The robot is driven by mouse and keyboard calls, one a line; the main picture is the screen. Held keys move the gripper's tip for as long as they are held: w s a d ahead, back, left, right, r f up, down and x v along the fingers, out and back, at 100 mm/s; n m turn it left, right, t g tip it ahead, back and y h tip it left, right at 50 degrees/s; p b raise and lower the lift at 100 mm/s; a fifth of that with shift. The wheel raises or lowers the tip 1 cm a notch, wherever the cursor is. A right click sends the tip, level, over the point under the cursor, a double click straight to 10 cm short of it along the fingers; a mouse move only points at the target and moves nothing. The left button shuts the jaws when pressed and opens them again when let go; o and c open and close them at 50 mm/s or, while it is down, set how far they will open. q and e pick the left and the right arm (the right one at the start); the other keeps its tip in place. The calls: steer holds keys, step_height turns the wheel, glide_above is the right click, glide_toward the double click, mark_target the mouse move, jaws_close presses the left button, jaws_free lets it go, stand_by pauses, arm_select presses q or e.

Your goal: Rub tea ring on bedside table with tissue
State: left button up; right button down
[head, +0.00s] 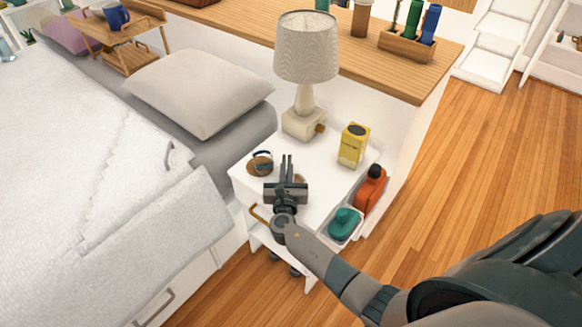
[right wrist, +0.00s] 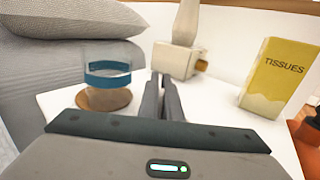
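The white bedside table (head: 322,205) stands beside the bed. A yellow box (head: 353,145) is at its back right; in the right wrist view the box (right wrist: 280,75) reads TISSUES. My right gripper (head: 287,158) is over the middle of the table, its two fingers close together and pointing toward the lamp; in the right wrist view the fingers (right wrist: 163,85) show no tissue between them. A small brownish patch (head: 300,178) shows just right of the gripper, mostly hidden; I cannot tell whether it is the tea ring. My left gripper is out of view.
A clear glass with a blue band (right wrist: 108,73) stands on a brown round coaster (right wrist: 104,101) left of the gripper. A lamp (head: 304,122) stands at the table's back. A side tray (head: 345,232) holds a teal item and an orange bottle (head: 369,190). The bed (head: 110,190) is left.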

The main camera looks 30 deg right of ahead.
steer(key=shift+f, duration=0.15)
stand_by(0.6)
steer(key=shift+s, duration=0.1)
steer(key=shift+s+d+p, duration=0.25)
steer(key=shift+s, duration=0.35)
steer(key=shift+s+d+p, duration=0.2)
steer(key=shift+s+d, duration=0.1)
steer(key=shift+s, duration=0.3)
steer(key=shift+s+d+p, duration=0.25)
steer(key=shift+s, duration=0.35)
steer(key=shift+s, duration=0.15)
steer(key=shift+s+d+r+p, duration=0.15)
steer(key=shift+s+d+p, duration=0.25)
steer(key=shift+s, duration=0.4)
steer(key=shift+s+d+r+p, duration=0.1)
steer(key=shift+s+d+p, duration=0.2)
steer(key=shift+s, duration=0.5)
steer(key=shift+r, duration=0.15)
step_height(320, 180, up, 6)
steer(key=p, duration=0.5)
